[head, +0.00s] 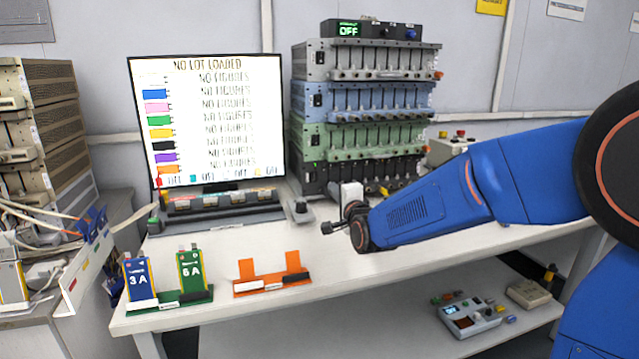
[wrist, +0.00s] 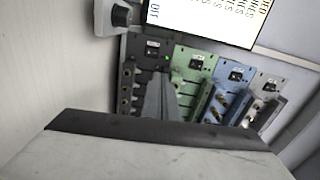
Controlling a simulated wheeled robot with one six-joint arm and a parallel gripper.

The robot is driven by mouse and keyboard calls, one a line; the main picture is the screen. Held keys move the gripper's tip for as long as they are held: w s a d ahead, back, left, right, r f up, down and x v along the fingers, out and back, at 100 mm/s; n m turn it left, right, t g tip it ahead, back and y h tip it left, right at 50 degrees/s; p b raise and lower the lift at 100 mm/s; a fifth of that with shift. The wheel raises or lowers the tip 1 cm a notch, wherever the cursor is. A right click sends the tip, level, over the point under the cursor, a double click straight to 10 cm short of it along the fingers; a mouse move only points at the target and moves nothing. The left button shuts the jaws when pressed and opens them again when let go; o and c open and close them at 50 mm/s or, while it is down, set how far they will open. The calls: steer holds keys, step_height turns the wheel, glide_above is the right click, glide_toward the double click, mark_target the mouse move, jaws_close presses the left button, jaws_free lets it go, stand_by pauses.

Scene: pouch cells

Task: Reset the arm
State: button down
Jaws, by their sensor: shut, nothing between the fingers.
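My blue arm (head: 440,205) reaches in from the right over the white bench. My gripper (head: 328,228) is at its left end, above the bench top and in front of the rack stack. Its fingers are shut and empty. In the wrist view the closed grey fingers (wrist: 160,98) stand up in front of the channel racks, and a large pale block with a dark edge fills the bottom. I cannot tell from these views whether the fingers touch anything.
A monitor (head: 208,118) reads "NO LOT LOADED". Beside it stands a stack of racks (head: 362,103). A green holder (head: 170,304) carries cells marked 3A and 6A. An orange holder (head: 270,285) appears empty. Instruments (head: 470,316) lie on the lower shelf. The bench front right is clear.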

steer(key=s+d+f+n+g+h, duration=0.1)
steer(key=s+d+n+g, duration=0.1)
steer(key=s+d, duration=0.2)
steer(key=s+d+f+n+g, duration=0.2)
steer(key=s+d+n, duration=0.1)
steer(key=s, duration=0.5)
steer(key=s+d+f+n+g+h, duration=0.1)
steer(key=s+d+n+g, duration=0.1)
steer(key=s+d, duration=0.4)
steer(key=shift+s+f+n+h, duration=0.15)
steer(key=shift+s+n+h, duration=0.15)
steer(key=shift+s, duration=0.2)
steer(key=s+d+f+n+g, duration=0.2)
steer(key=s, duration=0.7)
steer(key=s+d+f+n+g+h, duration=0.1)
steer(key=s+d+f+n+g, duration=0.1)
steer(key=s, duration=0.6)
steer(key=s+d+f+n+g+h, duration=0.1)
steer(key=s+d+f, duration=0.3)
steer(key=s, duration=0.5)
steer(key=shift+s+n+g, duration=0.3)
steer(key=shift+n+g, duration=0.4)
steer(key=shift+n, duration=0.2)
